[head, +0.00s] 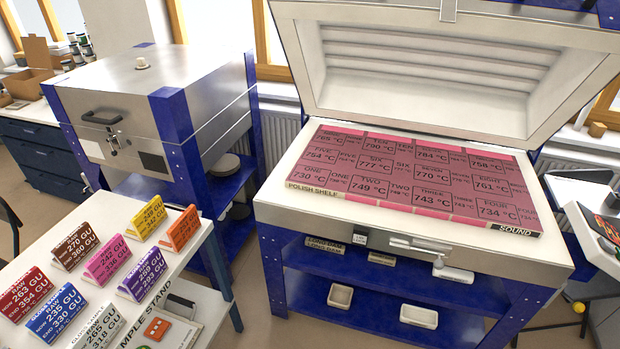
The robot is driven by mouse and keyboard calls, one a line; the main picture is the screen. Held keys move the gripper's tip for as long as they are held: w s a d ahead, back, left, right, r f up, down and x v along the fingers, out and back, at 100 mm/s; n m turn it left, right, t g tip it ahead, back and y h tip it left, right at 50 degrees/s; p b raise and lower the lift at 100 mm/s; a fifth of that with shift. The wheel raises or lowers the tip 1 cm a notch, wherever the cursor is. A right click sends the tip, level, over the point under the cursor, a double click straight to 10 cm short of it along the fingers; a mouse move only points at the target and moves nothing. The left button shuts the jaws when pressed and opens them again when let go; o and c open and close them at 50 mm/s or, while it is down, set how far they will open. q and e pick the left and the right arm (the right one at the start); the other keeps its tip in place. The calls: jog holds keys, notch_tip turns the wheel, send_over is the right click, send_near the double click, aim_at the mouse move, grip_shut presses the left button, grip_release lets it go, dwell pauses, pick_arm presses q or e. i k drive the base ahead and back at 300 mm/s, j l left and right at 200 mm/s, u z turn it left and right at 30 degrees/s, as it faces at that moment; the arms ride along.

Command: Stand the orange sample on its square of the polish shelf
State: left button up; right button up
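The orange sample (181,229) is a small tilted plate with white print, on the right end of the white sample stand table (190,268) at the lower left. Its figures are too small to read surely. The polish shelf (313,190) lies in the open kiln at the right, a pink slab marked into numbered squares with temperatures, from ONE at front left to FOUR at front right. I see no sample on it. Its front edge reads POLISH SHELF at left and SOUND at right. Neither of my grippers is in view.
Yellow (148,218), pink (107,260), purple (142,275), brown (75,246), red, blue and white samples stand close by the orange one. The kiln lid (440,65) is raised. A closed kiln (150,85) stands behind. A floor gap separates table and open kiln.

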aim_at(177, 238)
jog(key=i+l, duration=0.2)
jog(key=i, duration=0.25)
jog(key=i+l, duration=0.15)
jog(key=i, duration=0.3)
jog(key=l+u, duration=0.1)
jog(key=u, duration=0.3)
jog(key=k+u, duration=0.1)
jog(key=u, duration=0.25)
jog(key=k+l+u, duration=0.1)
jog(key=u, duration=0.3)
jog(key=k+u, duration=0.1)
jog(key=u, duration=0.25)
jog(key=i+j, duration=0.1)
jog(key=j, duration=0.25)
jog(key=i+j, duration=0.1)
jog(key=j, duration=0.25)
jog(key=i+j, duration=0.1)
jog(key=j, duration=0.25)
